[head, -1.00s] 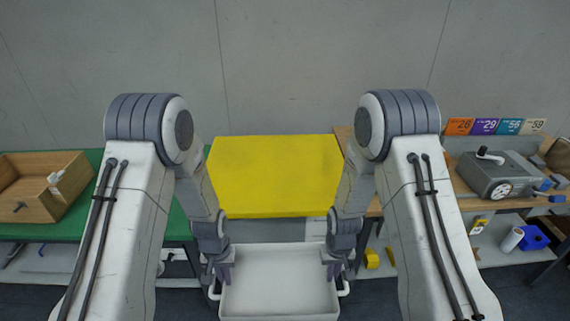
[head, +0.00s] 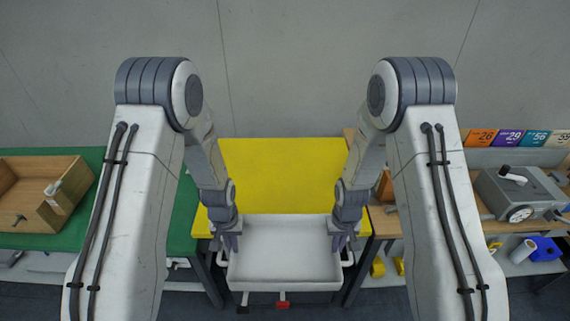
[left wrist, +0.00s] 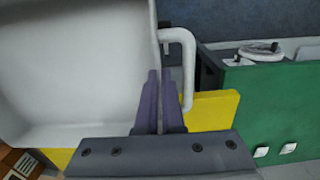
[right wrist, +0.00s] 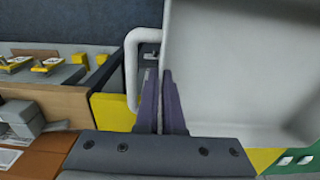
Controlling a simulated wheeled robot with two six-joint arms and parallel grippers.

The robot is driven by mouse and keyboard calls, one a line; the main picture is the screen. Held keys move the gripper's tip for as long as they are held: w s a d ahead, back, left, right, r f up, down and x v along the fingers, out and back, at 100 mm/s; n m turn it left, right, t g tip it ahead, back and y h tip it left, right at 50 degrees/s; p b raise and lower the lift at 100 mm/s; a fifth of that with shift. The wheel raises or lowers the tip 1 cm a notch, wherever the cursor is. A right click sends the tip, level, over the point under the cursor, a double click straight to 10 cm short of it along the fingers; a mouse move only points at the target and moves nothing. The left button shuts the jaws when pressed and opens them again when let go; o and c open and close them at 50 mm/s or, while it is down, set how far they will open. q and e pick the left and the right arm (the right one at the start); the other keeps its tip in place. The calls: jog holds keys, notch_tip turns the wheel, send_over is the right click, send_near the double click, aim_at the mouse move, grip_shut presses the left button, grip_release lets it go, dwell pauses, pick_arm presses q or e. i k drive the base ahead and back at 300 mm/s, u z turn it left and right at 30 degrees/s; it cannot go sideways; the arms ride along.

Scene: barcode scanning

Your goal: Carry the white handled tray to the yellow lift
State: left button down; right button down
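The white handled tray (head: 285,262) is empty and looks roughly level, in front of my body. It overlaps the near edge of the yellow lift (head: 285,175) in the head view; I cannot tell whether it touches the lift. My left gripper (head: 232,237) is shut on the tray's left side wall, inside the white handle (left wrist: 187,65). My right gripper (head: 342,240) is shut on the right side wall, inside the other handle (right wrist: 130,70). Yellow shows below the tray in both wrist views. The contact points are partly hidden by the fingers.
A green table (head: 184,215) with a wooden box (head: 35,205) stands left. A wooden table (head: 383,223) with a grey machine (head: 520,195) and numbered cards (head: 510,138) stands right. A grey wall (head: 290,70) is behind. The visible lift top beyond the tray is clear.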

aim_at(281, 191)
jog(key=i, duration=0.95)
jog(key=u, duration=0.05)
